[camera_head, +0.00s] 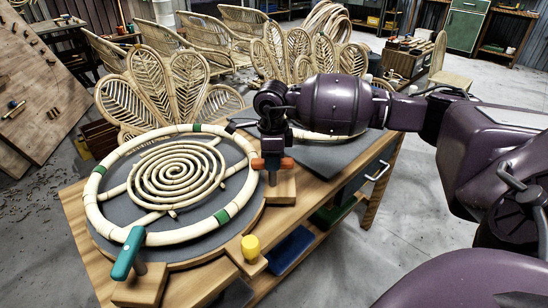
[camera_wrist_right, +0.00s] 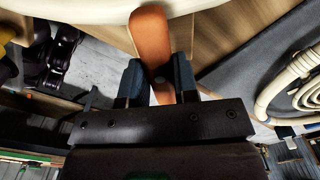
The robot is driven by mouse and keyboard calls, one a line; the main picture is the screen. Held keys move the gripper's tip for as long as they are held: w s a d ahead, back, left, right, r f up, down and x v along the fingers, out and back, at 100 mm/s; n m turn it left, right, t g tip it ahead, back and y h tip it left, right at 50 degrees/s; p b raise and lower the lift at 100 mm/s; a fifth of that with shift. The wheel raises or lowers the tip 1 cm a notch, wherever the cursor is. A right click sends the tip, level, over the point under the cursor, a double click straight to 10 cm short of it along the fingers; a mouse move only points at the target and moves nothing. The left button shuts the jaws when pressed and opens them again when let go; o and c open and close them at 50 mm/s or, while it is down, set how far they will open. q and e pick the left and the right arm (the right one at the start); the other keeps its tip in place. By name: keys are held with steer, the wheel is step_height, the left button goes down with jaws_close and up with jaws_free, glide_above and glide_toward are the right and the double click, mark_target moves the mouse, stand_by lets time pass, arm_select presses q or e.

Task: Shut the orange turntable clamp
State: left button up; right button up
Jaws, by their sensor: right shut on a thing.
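The orange turntable clamp (camera_head: 287,163) sits on a wooden block (camera_head: 281,187) at the right side of the round turntable (camera_head: 190,241). My right gripper (camera_head: 271,150) points down over it from above and hides part of the handle. In the right wrist view the orange handle (camera_wrist_right: 151,38) runs between the two dark fingers of my right gripper (camera_wrist_right: 157,82), which is shut on it. The handle's far end lies by the pale rattan ring. My left gripper is not in view.
A rattan ring (camera_head: 93,210) with a spiral (camera_head: 172,176) lies on the turntable. A teal clamp (camera_head: 127,252) stands at the front left and a yellow clamp (camera_head: 251,247) at the front. Rattan chair backs (camera_head: 150,92) stand behind the wooden bench.

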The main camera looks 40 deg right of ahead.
steer(key=shift+m, duration=0.3)
steer(key=o, duration=0.9)
step_height(320, 180, up, 10)
steer(key=shift+f+p, duration=0.15)
steer(key=shift+p, duration=0.65)
steer(key=shift+r, duration=0.6)
